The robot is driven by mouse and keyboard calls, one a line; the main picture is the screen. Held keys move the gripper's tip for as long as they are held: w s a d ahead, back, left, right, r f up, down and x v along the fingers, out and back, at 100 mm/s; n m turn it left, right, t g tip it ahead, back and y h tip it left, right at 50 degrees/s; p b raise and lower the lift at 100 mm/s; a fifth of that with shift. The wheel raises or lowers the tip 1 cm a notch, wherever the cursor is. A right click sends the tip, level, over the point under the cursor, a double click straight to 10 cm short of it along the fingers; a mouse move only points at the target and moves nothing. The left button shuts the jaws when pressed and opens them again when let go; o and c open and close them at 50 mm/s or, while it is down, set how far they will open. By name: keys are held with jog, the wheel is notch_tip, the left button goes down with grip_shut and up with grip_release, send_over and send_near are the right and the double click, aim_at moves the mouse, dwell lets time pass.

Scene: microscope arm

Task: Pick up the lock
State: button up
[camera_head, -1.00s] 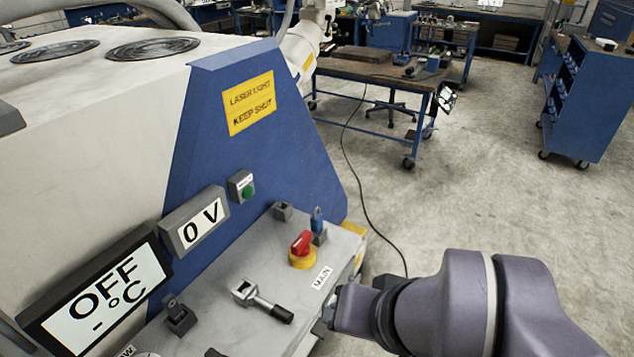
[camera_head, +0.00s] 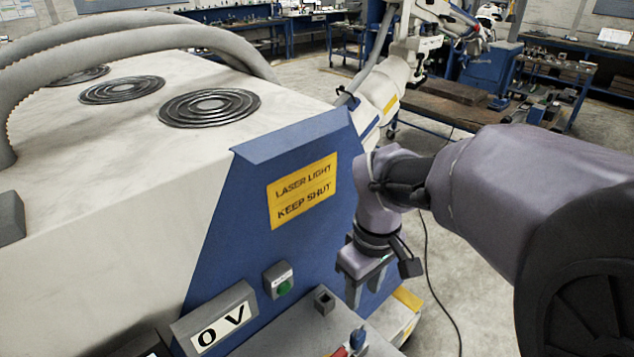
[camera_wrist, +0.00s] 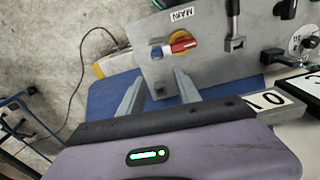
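A small blue piece that looks like the lock (camera_head: 357,338) stands beside the red switch at the bottom edge of the head view, partly cut off. In the wrist view a small upright piece (camera_wrist: 156,53) beside the red and yellow switch (camera_wrist: 181,46) seems to be the same lock, but it is hard to make out. My gripper (camera_head: 364,293) points down above the panel, behind the lock. Its two fingers are apart in the wrist view (camera_wrist: 159,76), with nothing between them but a small dark block (camera_wrist: 160,92) on the panel beyond.
The blue cabinet wall with a yellow laser sign (camera_head: 303,190) rises left of my gripper. A green button box (camera_head: 278,279), the 0 V display (camera_head: 215,320) and an open square block (camera_head: 324,300) are close by. A black cable (camera_head: 428,270) lies on the floor.

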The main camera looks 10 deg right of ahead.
jog(key=b, duration=0.5)
send_near(358, 334)
jog(key=shift+n, duration=0.4)
jog(key=f, duration=0.2)
jog(key=w+f, duration=0.1)
jog(key=f, duration=0.2)
jog(key=shift+a+f, duration=0.15)
jog(key=shift+f, duration=0.1)
jog(key=f+b, duration=0.1)
jog(key=f, duration=0.2)
jog(key=f+b, duration=0.2)
jog(key=f, duration=0.1)
jog(key=shift+d+f, duration=0.15)
jog(key=shift+d, duration=0.05)
jog(key=shift+r, duration=0.2)
jog(key=shift+c, duration=0.4)
grip_shut()
